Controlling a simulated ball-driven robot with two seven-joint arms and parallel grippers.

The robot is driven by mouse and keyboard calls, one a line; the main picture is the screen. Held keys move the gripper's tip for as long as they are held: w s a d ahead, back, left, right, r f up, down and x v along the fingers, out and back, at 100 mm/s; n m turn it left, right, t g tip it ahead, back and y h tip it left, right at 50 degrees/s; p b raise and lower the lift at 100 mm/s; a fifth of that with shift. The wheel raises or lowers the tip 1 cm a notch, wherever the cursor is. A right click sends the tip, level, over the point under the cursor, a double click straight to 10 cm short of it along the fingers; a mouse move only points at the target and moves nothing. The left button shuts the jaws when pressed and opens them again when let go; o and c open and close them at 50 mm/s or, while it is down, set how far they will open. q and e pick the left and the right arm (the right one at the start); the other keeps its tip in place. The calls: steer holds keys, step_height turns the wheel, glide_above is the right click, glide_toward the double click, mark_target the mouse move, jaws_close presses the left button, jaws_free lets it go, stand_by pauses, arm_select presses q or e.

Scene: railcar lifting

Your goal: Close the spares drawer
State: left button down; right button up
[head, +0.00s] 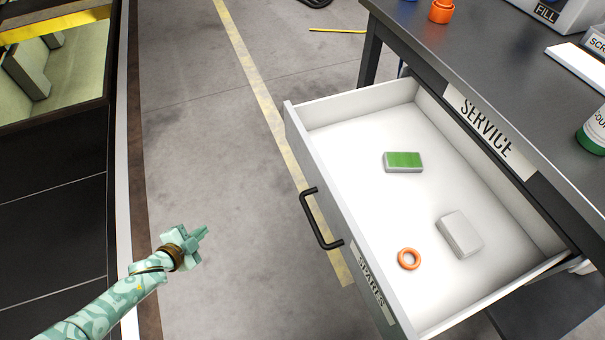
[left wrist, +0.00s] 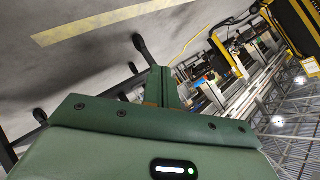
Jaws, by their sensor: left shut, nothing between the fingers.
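The spares drawer (head: 335,205) is white and pulled far out from under the dark service table in the head view. Its front has a black bar handle (head: 321,219) and a SPARES label. Inside lie a green-topped block (head: 403,161), a pale grey block (head: 459,234) and an orange ring (head: 409,259). My left gripper (head: 201,233) is shut and empty, to the left of the handle and clearly apart from the drawer front. Its fingers also show in the left wrist view (left wrist: 161,86). My right gripper is not in view.
The service table (head: 480,60) stands at the right, with an orange part (head: 441,11) and a green-and-white container (head: 593,132) on top. Open concrete floor (head: 225,160) with a yellow line lies between my left gripper and the drawer. A dark structure (head: 55,200) stands at the left.

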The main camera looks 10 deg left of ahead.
mark_target(314, 170)
arm_select(q)
steer(key=w+d+r+m+t+h, duration=0.2)
steer(key=w+d+r+m+h, duration=0.3)
steer(key=r, duration=0.4)
steer(key=s+d+r+m+g+h, duration=0.35)
steer(key=d+r+m+h, duration=0.45)
steer(key=d+r+m, duration=0.35)
steer(key=shift+g, duration=0.25)
steer(key=b+x, duration=0.1)
steer(key=x, duration=0.3)
steer(key=w+x, duration=0.1)
steer(key=x, duration=0.3)
steer(key=b+x, duration=0.1)
steer(key=x, duration=0.3)
steer(key=shift+w+a+r+b, duration=0.15)
steer(key=shift+w+b, duration=0.15)
steer(key=shift+b, duration=0.05)
steer(key=shift+w, duration=0.1)
steer(key=shift+d, duration=0.25)
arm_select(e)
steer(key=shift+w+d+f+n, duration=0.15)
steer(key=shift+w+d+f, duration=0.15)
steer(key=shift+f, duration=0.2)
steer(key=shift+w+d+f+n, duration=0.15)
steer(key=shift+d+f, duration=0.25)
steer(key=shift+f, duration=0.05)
arm_select(q)
steer(key=shift+w, duration=0.1)
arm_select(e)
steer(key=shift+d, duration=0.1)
